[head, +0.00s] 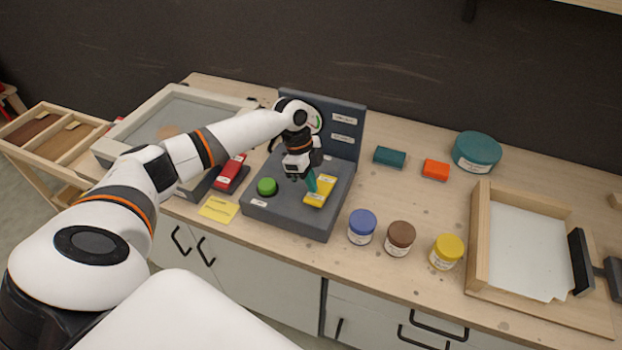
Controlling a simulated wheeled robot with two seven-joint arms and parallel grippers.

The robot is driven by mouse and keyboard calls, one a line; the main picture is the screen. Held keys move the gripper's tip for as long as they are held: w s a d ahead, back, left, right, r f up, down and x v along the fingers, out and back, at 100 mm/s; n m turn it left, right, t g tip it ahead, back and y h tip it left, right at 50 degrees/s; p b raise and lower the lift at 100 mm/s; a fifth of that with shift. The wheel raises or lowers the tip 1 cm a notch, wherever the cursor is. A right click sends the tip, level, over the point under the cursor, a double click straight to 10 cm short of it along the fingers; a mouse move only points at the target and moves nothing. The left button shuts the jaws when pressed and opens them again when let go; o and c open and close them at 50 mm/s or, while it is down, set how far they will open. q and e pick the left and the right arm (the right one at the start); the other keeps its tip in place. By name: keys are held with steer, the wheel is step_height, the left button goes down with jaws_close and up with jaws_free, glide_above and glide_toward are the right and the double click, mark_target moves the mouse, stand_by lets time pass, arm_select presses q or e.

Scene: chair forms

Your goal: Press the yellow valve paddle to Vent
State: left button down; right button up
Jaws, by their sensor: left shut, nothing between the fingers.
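The yellow valve paddle (320,191) sits on the sloped top of a grey control box (289,215), at its right side, with small labels on it too small to read. My left gripper (311,184) is shut, with teal fingertips pointing down at the paddle's left edge. I cannot tell whether the fingertips touch the paddle. A green button (267,187) is to the left on the same box. The box's upright back panel (347,132) carries a dial and white labels, and my left arm partly hides the dial. My right gripper is not in view.
A red paddle (232,168) and a yellow note (218,208) lie left of the box. Blue (362,226), brown (400,237) and yellow (446,251) jars stand right of it. A wooden frame (479,238) is farther right. Teal and orange blocks lie behind the jars.

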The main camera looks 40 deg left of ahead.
mark_target(310, 198)
arm_select(q)
steer(key=shift+f, duration=0.1)
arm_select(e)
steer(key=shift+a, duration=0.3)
arm_select(q)
steer(key=shift+s+t, duration=0.15)
steer(key=shift+t, duration=0.15)
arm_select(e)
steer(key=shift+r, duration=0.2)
